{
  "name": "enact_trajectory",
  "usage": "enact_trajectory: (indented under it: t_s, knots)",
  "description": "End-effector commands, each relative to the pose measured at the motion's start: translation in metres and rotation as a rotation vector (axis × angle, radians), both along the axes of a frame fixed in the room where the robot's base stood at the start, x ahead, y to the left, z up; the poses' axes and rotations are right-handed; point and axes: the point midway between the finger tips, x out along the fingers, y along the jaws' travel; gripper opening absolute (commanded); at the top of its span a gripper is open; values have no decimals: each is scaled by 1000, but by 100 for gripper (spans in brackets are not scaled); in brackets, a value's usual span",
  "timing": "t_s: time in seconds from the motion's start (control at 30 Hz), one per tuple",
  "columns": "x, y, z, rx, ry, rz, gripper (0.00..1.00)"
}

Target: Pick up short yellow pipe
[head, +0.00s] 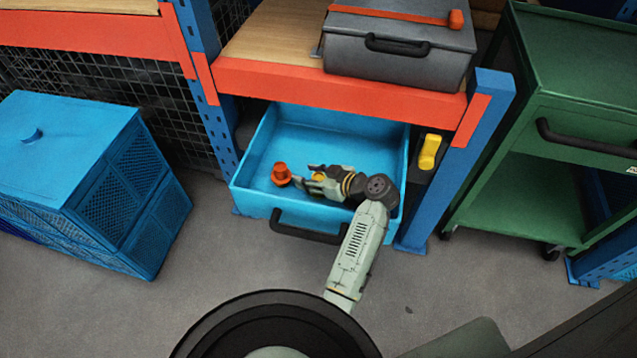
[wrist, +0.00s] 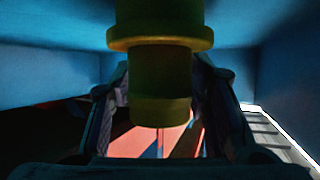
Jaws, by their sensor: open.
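A yellow pipe piece (head: 319,176) is in the blue drawer (head: 255,160), partly hidden by my gripper. In the wrist view the yellow pipe (wrist: 160,75) fills the middle, with a raised collar, and stands between my two fingers. My gripper (head: 309,179) is open inside the drawer, pointing left, with its fingers on both sides of the pipe. I cannot tell whether they touch it. A second yellow pipe piece (head: 430,152) lies outside the drawer, just right of it under the shelf.
An orange fitting (head: 281,174) sits in the drawer just left of my fingertips. The drawer's walls and black handle (head: 305,232) surround my arm's reach. An orange shelf beam (head: 340,88) with a grey toolbox (head: 400,55) is above. Blue crates (head: 90,190) and a green cart (head: 560,130) flank it.

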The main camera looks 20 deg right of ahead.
Motion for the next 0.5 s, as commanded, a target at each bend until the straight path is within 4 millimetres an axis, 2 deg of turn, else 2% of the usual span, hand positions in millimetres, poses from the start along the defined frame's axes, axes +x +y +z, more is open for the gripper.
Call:
enact_trajectory:
  t_s: [0.17, 0.5]
  knots:
    - [0, 0, 0, -1, -1, 0, 42]
    - [0, 0, 0, -1, -1, 0, 20]
